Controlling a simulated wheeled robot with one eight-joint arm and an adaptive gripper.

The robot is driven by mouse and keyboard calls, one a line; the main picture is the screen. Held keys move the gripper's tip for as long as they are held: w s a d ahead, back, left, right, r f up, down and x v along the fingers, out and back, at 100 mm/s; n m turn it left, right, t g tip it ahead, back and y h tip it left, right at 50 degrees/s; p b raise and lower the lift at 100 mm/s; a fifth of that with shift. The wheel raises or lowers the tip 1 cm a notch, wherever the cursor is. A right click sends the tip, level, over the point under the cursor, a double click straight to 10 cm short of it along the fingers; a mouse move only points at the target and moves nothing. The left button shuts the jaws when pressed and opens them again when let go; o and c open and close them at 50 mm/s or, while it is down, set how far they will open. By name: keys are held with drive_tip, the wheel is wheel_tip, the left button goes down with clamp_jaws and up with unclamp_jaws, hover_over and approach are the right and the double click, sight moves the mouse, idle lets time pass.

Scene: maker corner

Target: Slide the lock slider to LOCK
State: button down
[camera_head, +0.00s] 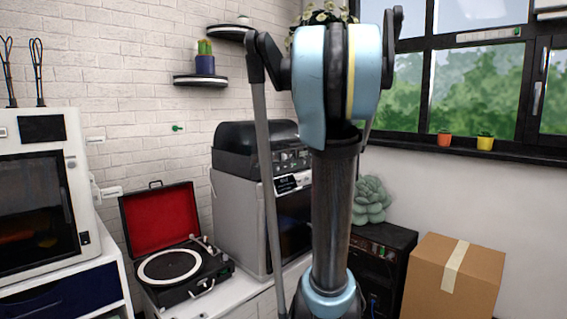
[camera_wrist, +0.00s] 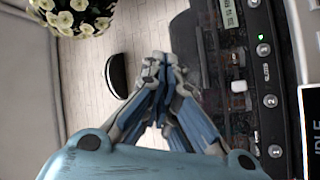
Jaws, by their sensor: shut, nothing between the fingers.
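A black machine (camera_head: 248,140) with a control strip stands on a grey cabinet by the brick wall in the head view. The wrist view shows its control strip (camera_wrist: 268,110) up close, with numbered knobs, a green light and a small white piece (camera_wrist: 238,86). That white piece may be the lock slider; no LOCK marking is readable, so I cannot tell. My gripper (camera_wrist: 158,62) is shut and empty, in front of and left of the strip in the wrist view. In the head view my arm hides the gripper and part of the machine.
A display reading IDLE (camera_head: 286,183) sits on the grey cabinet (camera_head: 235,215). An open record player (camera_head: 170,265) stands to its left. A cardboard box (camera_head: 450,285) and a black unit (camera_head: 385,242) are at right. A wall shelf (camera_head: 201,81) holds a potted cactus.

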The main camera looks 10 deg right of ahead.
drive_tip(key=w+a+n+y, duration=0.2)
drive_tip(key=a+n+y, duration=0.1)
drive_tip(key=n+y, duration=0.25)
drive_tip(key=n+g+y, duration=0.9)
drive_tip(key=n+g, duration=0.1)
drive_tip(key=n, duration=0.2)
approach(284, 157)
drive_tip(key=s+a, duration=0.3)
drive_tip(key=s, duration=0.2)
drive_tip(key=shift+s+a, duration=0.2)
drive_tip(key=x, duration=0.9)
drive_tip(key=shift+w+a+f, duration=0.1)
drive_tip(key=shift+w+a, duration=0.1)
drive_tip(key=shift+a, duration=0.15)
drive_tip(key=shift+w, duration=0.3)
drive_tip(key=shift+w+d, duration=0.45)
drive_tip(key=shift+d, duration=0.3)
drive_tip(key=shift+w+d, duration=0.5)
drive_tip(key=shift+d, duration=0.3)
